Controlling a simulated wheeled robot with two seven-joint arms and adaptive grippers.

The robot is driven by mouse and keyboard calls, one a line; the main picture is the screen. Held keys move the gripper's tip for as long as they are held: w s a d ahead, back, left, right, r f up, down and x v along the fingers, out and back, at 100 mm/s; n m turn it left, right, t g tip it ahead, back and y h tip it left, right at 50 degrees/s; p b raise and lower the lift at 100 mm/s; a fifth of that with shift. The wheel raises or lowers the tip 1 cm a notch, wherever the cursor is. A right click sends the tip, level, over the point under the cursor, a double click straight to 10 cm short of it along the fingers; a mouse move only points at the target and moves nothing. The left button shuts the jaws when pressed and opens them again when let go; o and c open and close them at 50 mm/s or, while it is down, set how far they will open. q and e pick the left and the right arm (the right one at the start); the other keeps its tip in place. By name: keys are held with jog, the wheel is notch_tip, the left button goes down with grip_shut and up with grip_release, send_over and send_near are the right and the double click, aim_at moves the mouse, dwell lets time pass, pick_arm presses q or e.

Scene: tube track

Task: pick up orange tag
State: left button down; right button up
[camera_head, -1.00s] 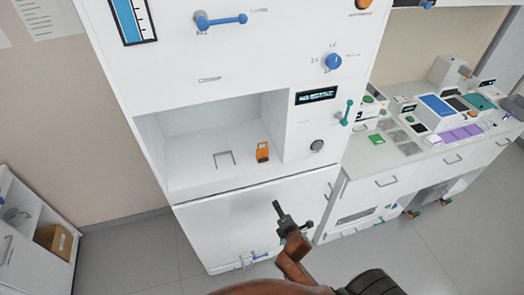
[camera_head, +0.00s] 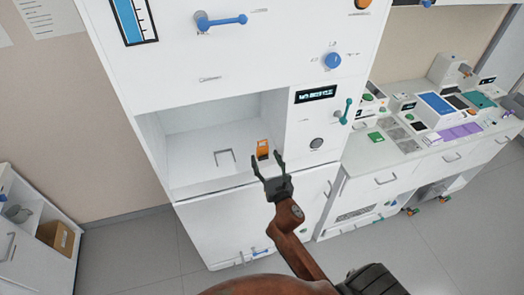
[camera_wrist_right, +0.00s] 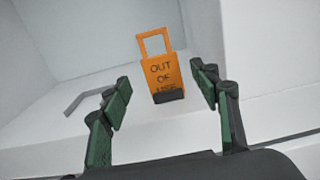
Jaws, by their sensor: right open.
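The orange tag (camera_head: 262,148) stands upright in the open recess of the white cabinet, right of a small grey handle. In the right wrist view the tag (camera_wrist_right: 164,76) reads "OUT OF USE", with an open loop on top and a dark base. My right gripper (camera_head: 267,160) is open in front of the recess, its fingers pointing at the tag. In the wrist view the two green-padded fingertips (camera_wrist_right: 163,85) lie left and right of the tag in the picture, with gaps on both sides. I cannot tell how far in front of the tag they are. My left gripper is not in view.
The recess floor (camera_head: 195,182) is bare around the grey handle (camera_head: 224,157). The recess's right wall is close to the tag. A cluttered counter (camera_head: 370,155) stands further right.

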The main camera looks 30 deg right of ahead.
aim_at(263, 151)
jog(key=x, duration=0.5)
jog(key=shift+d+f, duration=0.1)
jog(key=shift+d, duration=0.05)
jog(key=shift+c, duration=0.3)
jog(key=c, duration=1)
